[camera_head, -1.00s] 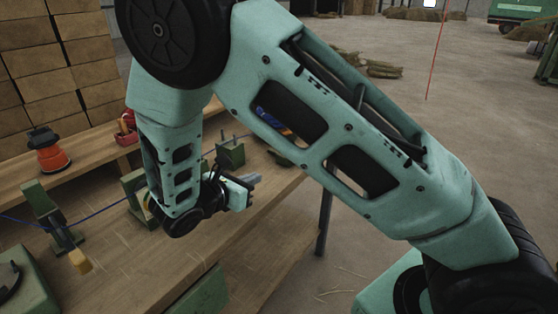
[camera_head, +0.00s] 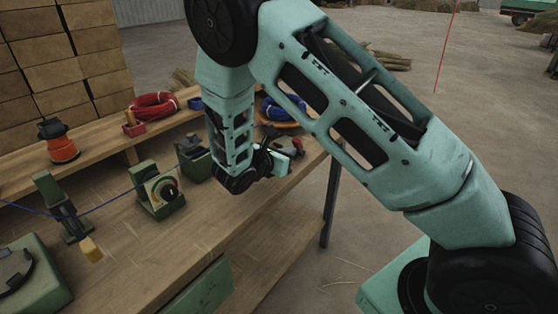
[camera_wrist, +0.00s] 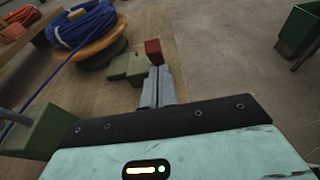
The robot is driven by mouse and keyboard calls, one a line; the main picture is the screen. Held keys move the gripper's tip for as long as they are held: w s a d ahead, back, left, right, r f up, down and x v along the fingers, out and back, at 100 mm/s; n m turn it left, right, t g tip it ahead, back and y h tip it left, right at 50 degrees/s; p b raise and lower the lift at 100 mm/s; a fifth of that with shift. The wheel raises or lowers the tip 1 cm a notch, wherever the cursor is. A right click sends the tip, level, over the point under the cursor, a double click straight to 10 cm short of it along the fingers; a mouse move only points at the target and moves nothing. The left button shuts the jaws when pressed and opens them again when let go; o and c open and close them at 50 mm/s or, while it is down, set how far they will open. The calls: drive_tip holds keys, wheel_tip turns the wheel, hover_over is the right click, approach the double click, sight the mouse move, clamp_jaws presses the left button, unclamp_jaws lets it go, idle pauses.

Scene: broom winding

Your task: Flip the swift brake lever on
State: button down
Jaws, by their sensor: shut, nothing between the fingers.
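In the wrist view, the swift is an orange disc (camera_wrist: 105,40) carrying a blue coil (camera_wrist: 82,22) at the upper left. A green bracket (camera_wrist: 128,68) stands by its base, with a small red block (camera_wrist: 153,50) beside it, which looks like the brake lever's handle. My gripper (camera_wrist: 158,72) is shut and empty, its tips right by the red block; I cannot tell whether they touch. In the head view, the blue coil (camera_head: 284,107) shows behind my arm, and my gripper (camera_head: 298,146) is near the bench's right end. The lever is not clear there.
A red coil (camera_head: 153,106) lies on the back shelf. Floor is open to the right.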

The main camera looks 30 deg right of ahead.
drive_tip(key=shift+w+d+r, duration=0.1)
drive_tip(key=shift+d+r, duration=0.1)
drive_tip(key=shift+d, duration=0.15)
drive_tip(key=shift+r, duration=0.1)
